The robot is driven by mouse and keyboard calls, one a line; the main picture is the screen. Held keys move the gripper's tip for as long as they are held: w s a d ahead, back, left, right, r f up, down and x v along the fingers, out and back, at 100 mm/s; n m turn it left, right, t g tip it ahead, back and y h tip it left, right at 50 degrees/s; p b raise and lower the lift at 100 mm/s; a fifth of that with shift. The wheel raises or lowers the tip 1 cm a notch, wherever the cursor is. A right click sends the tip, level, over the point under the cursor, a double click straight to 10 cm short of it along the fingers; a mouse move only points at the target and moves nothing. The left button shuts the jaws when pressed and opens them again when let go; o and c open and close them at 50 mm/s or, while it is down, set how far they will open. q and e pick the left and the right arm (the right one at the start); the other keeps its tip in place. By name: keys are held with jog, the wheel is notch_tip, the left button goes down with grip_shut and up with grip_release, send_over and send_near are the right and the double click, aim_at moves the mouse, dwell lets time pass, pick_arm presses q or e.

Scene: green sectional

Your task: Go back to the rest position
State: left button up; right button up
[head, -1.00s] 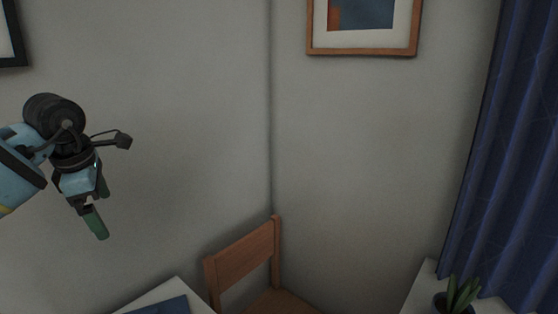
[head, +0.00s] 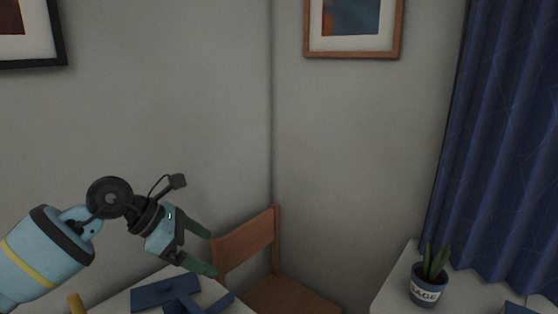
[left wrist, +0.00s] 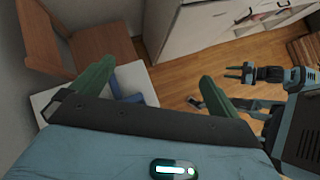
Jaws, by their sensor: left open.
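My left gripper (head: 208,250) comes in from the left in the head view. Its two green fingers are apart with nothing between them, above and beside the white table with blue items. In the left wrist view the green fingers of my left gripper (left wrist: 158,82) are spread wide and empty. Another gripper, my right one (left wrist: 262,74), shows at the right of the left wrist view, with its dark fingers pointing left.
A wooden chair (head: 247,243) stands in the corner behind the white table (head: 226,308). Blue items (head: 165,291) lie on that table. A potted plant (head: 425,284) stands on a white surface at the right by the blue curtain (head: 490,150). Wooden floor (left wrist: 185,82) shows below.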

pick_arm(q)
jog(key=s+d+r+n+t+h, duration=0.1)
jog(key=s+d+n+h, duration=0.2)
jog(key=d+h, duration=0.2)
jog(key=s+d+n+t+h, duration=0.1)
jog(key=s+d+n+h, duration=0.1)
jog(key=s+d+h, duration=0.3)
jog(key=s+a+f+n+t+y, duration=0.2)
jog(key=a+f+n+t+y, duration=0.5)
jog(key=n, duration=1.1)
jog(key=s+a+f+n+t+y, duration=0.25)
jog(key=a+f+n+y, duration=0.75)
jog(key=n, duration=0.8)
jog(key=s+a+f+n+g+y, duration=0.1)
jog(key=s+f+n+g+y, duration=0.4)
jog(key=s+f, duration=0.65)
jog(key=s+f+n+g+h, duration=0.15)
jog(key=s+g, duration=0.25)
jog(key=s, duration=0.4)
jog(key=s+f+n+g+h, duration=0.1)
jog(key=s+f+g+h, duration=0.2)
jog(key=s, duration=0.6)
jog(key=w+d+f+t, duration=0.3)
jog(key=w+f+t, duration=0.2)
jog(key=f, duration=0.5)
jog(key=shift+f+t+h, duration=0.2)
jog(key=shift+t+h, duration=0.15)
jog(key=shift+t, duration=0.4)
